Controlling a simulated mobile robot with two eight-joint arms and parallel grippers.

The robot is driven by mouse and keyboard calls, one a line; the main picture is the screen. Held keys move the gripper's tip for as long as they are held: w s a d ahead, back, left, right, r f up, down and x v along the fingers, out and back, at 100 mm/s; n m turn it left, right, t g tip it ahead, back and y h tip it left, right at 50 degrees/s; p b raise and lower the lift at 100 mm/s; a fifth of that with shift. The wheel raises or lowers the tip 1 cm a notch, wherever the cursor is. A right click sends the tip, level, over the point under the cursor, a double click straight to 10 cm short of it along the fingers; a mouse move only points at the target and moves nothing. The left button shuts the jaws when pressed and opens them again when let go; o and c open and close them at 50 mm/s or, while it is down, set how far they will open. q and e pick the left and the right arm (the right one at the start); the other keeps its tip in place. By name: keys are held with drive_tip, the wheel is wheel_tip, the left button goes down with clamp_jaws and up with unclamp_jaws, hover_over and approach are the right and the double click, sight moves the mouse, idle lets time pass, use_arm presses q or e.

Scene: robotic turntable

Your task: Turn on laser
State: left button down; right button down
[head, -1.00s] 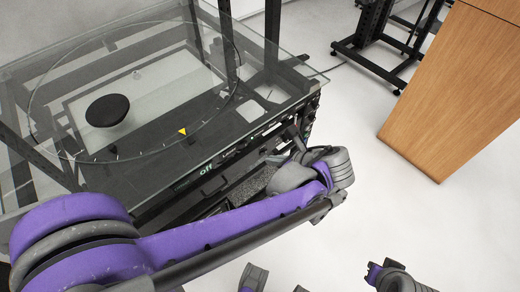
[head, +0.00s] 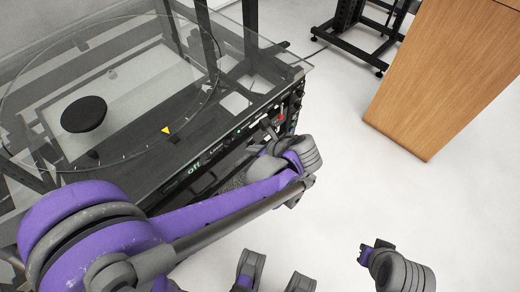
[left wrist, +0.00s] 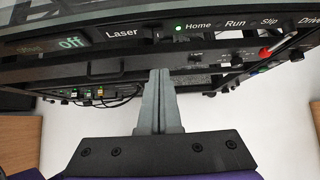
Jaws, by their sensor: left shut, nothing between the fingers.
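The turntable's black front panel (left wrist: 215,30) carries a Laser label (left wrist: 122,33), with a small dark switch (left wrist: 155,33) just right of it. A display (left wrist: 70,42) left of the label reads "off". The panel edge also shows in the head view (head: 228,142). My left gripper (left wrist: 162,72) is shut and empty, its fingers pointing at the panel, with the tips below the Laser switch in the left wrist view. I cannot tell whether they touch the panel. In the head view my left gripper (head: 268,126) is small beside the panel, partly hidden by the wrist.
A glass top (head: 120,60) with a black disc (head: 84,114) lies above the panel. A green light (left wrist: 179,28) and a red knob (left wrist: 265,52) sit right of the switch. A wooden cabinet (head: 445,75) stands right. Open floor (head: 345,185) lies between.

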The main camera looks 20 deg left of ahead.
sight(230, 140)
use_arm(q)
drive_tip(key=w+a+f, duration=0.2)
drive_tip(key=a, duration=0.3)
drive_tip(key=shift+w+a, duration=0.2)
drive_tip(key=shift+a, duration=0.15)
use_arm(e)
drive_tip(key=shift+f, duration=0.35)
drive_tip(key=shift+a, duration=0.1)
